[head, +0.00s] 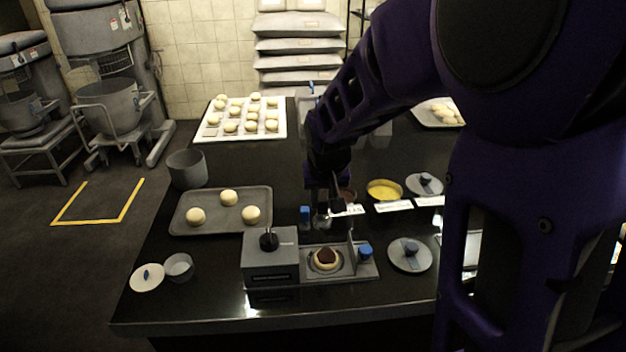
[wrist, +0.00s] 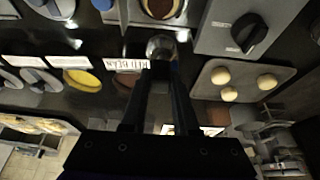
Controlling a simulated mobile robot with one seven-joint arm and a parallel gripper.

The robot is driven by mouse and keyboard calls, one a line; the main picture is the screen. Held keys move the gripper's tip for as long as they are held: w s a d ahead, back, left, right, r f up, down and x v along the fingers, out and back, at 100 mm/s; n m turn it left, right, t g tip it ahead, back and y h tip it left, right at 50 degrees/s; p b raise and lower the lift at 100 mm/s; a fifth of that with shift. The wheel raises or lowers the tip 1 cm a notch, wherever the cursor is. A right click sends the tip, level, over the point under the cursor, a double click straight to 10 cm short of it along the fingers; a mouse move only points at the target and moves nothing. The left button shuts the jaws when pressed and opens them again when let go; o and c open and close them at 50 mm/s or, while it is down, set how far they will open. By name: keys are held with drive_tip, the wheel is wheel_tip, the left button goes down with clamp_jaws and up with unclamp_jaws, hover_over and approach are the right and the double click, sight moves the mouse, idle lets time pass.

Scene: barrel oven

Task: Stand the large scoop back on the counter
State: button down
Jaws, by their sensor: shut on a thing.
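My gripper (head: 333,203) is low over the middle of the dark counter (head: 215,300), behind the small grey press-like unit. It is shut on the large scoop, whose rounded metal bowl (wrist: 160,46) shows just beyond the fingertips (wrist: 158,68) in the wrist view. The scoop's handle is mostly hidden between the fingers. In the head view a grey part of the scoop (head: 322,221) shows below the fingers. I cannot tell whether it touches the counter. A blue-topped item (head: 305,213) stands close to its left.
A filled dough piece (head: 326,259) sits on the unit in front, near a blue knob (head: 365,251). A yellow bowl (head: 384,190), a red bean bowl (wrist: 124,80) and labels are close to the right. A tray (head: 180,222) with dough balls lies left.

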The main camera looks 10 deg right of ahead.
drive_tip(key=w+a+f+p, duration=0.2)
drive_tip(key=w, duration=0.7)
drive_tip(key=w+a+f+p, duration=0.1)
drive_tip(key=w+a+p, duration=0.1)
drive_tip(key=w, duration=0.7)
drive_tip(key=shift+d+f+b, duration=0.2)
drive_tip(key=shift+f+b, duration=1.55)
drive_tip(key=shift+f, duration=1.2)
drive_tip(key=shift+f+b, duration=0.45)
drive_tip(key=shift+f, duration=0.15)
drive_tip(key=c, duration=0.6)
unclamp_jaws()
